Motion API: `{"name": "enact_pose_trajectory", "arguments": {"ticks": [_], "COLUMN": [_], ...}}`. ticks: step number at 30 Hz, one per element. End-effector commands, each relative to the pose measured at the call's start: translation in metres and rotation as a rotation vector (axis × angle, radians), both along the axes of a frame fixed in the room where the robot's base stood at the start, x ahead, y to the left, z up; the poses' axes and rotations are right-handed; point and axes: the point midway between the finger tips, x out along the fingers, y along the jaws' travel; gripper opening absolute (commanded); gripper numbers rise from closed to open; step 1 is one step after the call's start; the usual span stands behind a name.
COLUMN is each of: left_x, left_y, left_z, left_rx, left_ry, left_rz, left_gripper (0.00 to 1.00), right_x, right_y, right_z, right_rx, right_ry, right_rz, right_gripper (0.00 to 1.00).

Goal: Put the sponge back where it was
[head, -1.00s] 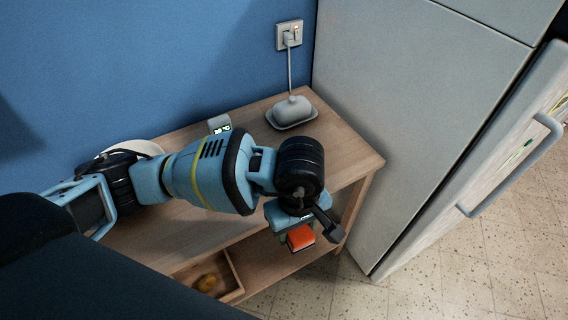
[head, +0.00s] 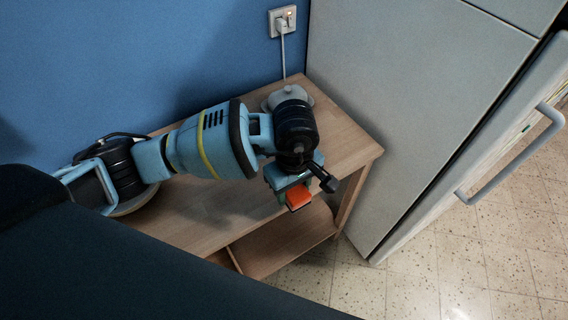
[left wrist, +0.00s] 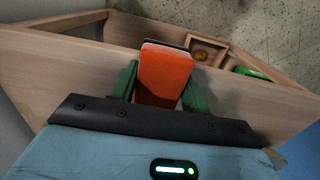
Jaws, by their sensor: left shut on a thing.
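The orange-red sponge (head: 298,198) is in my left gripper (head: 291,190), near the front edge of the wooden table's top (head: 205,225). In the left wrist view the sponge (left wrist: 166,70) sits between the two green fingers of my left gripper (left wrist: 160,88), which is shut on it. The lower shelf (head: 285,243) shows below the sponge in the head view. My right gripper is not in view.
A grey covered dish (head: 275,99) stands at the table's back, partly behind my arm. A fridge (head: 400,110) stands close on the right. In the left wrist view, a wooden box (left wrist: 193,42) and a green thing (left wrist: 250,72) show beyond the boards.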

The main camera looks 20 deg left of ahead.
Motion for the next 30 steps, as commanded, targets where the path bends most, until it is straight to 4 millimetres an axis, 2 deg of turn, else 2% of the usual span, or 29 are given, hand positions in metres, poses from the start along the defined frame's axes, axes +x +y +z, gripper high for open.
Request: {"name": "enact_pose_trajectory", "arguments": {"ticks": [6,12,23,30], "left_x": [0.043,0.071,0.084,0.085], "left_y": [0.026,0.042,0.05,0.051], "left_z": [-0.004,-0.008,-0.009,-0.039], "left_rx": [0.0,-0.001,-0.001,-0.002], "left_ry": [0.0,-0.001,-0.001,0.001], "left_rz": [0.005,0.0,0.001,-0.001], "left_gripper": [0.08,0.08,0.08,0.08], "right_x": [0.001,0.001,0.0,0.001], "right_y": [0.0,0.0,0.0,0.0], "right_z": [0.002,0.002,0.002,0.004], "right_rx": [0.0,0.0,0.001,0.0], "right_ry": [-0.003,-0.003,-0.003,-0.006], "right_rz": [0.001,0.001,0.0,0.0], "right_gripper": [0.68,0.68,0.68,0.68]}}
